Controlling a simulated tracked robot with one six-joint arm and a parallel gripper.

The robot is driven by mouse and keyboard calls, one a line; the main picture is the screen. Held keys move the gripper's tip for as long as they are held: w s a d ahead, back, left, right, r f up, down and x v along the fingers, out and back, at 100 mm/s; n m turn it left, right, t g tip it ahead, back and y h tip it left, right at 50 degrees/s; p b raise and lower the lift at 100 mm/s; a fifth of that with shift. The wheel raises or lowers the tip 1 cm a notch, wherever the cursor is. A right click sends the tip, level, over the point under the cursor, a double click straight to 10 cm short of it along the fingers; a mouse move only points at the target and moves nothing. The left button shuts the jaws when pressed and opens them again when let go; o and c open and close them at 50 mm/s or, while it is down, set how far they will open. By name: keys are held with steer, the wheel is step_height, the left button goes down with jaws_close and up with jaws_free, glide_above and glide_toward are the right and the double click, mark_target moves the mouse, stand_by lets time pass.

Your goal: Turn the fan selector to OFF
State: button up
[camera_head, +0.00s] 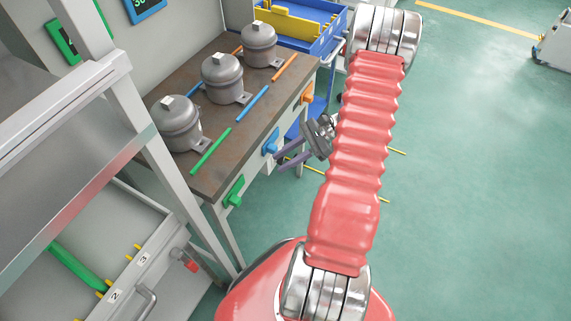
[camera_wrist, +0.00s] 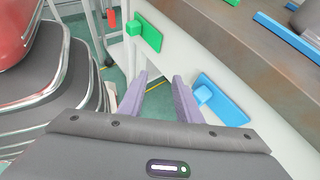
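Three coloured selectors sit on the front edge of the workbench: green (camera_head: 234,191), blue (camera_head: 270,142) and orange (camera_head: 307,93). No label shows which is the fan selector. My gripper (camera_head: 280,160) is in front of the bench, close to the blue selector. In the wrist view my gripper (camera_wrist: 158,82) is open, with its two purple fingers apart and nothing between them. There the green selector (camera_wrist: 147,35) is above the fingertips and the blue one (camera_wrist: 222,100), a plate with a protruding knob, is beside the right finger. Contact with the blue knob cannot be told.
Several grey compressors (camera_head: 222,78) stand on the brown bench top (camera_head: 228,118) with coloured bars between them. A grey rack with numbered slots (camera_head: 129,275) is at the left. A blue tool cart (camera_head: 325,40) stands behind. Green floor (camera_head: 480,170) is open at the right.

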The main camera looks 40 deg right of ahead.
steer(key=s+d+f+m+t, duration=0.1)
steer(key=d+f+m+t, duration=0.55)
steer(key=f+m, duration=0.2)
steer(key=m+t+h, duration=0.5)
steer(key=m+t, duration=0.1)
steer(key=m, duration=0.1)
glide_toward(282, 163)
steer(key=d+v, duration=0.1)
steer(key=v, duration=0.4)
steer(key=shift+r, duration=0.1)
steer(key=shift+w, duration=0.1)
steer(key=x, duration=1.3)
steer(key=shift+w+a, duration=0.2)
steer(key=shift+w, duration=0.1)
steer(key=shift+c, duration=0.4)
steer(key=c, duration=0.6)
steer(key=shift+a, duration=0.35)
steer(key=shift+c, duration=0.5)
steer(key=shift+d, duration=0.25)
